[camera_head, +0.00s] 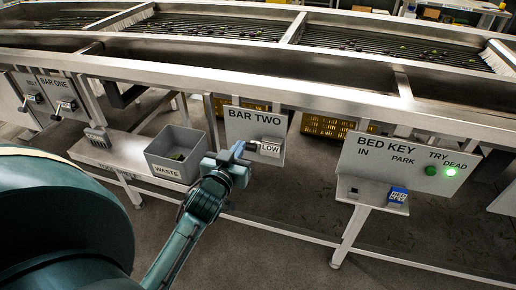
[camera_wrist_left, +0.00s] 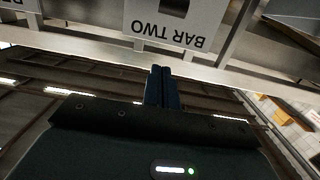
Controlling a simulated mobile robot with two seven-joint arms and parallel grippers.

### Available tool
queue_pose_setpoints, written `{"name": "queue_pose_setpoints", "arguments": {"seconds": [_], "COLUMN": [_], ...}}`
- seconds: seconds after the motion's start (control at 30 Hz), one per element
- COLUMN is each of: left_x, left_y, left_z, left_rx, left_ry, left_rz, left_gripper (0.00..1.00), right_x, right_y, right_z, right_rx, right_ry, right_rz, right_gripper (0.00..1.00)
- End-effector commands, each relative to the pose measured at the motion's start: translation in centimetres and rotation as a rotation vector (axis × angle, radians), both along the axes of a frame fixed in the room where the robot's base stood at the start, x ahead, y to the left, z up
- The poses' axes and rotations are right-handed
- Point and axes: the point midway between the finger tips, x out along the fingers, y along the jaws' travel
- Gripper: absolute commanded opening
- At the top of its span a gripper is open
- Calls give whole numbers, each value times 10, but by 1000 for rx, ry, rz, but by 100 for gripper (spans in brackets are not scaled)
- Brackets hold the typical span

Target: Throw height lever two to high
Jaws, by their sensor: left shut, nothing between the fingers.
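The grey BAR TWO panel (camera_head: 255,123) hangs from the machine's front rail, near the middle of the head view. A pale block marked LOW (camera_head: 269,148) sits at its lower right. No separate lever handle can be made out there; it may be behind my gripper. My left gripper (camera_head: 239,150) is shut and empty, its fingertips just left of the LOW block; whether they touch cannot be told. In the left wrist view the shut fingers (camera_wrist_left: 160,75) point at the BAR TWO panel (camera_wrist_left: 175,18), which appears upside down. My right gripper is not in view.
A grey WASTE bin (camera_head: 176,153) stands on the shelf (camera_head: 125,155) left of the panel. The BAR ONE panel (camera_head: 57,93) is further left. The BED KEY panel (camera_head: 400,155) is at right, with a lit green lamp (camera_head: 450,172). Yellow crates (camera_head: 326,126) stand behind.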

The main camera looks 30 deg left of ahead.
Motion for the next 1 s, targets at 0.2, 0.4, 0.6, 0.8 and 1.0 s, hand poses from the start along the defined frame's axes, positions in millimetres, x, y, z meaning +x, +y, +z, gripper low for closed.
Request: {"name": "queue_pose_setpoints", "arguments": {"seconds": [0.2,0.4,0.6,0.8,1.0], "left_x": [6,41,83,85,79], "left_y": [7,15,25,25,24], "left_z": [-3,-4,-8,-32,-46], "left_rx": [-7,-5,-5,-10,-8], "left_ry": [10,8,8,14,11], "left_rz": [12,11,11,11,11], "left_gripper": [0,0,0,0,0], "right_x": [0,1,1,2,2], "right_y": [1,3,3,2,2], "right_z": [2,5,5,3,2], "right_rx": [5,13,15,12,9], "right_ry": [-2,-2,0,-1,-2], "right_rz": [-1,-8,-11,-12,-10], "right_gripper": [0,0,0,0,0]}}
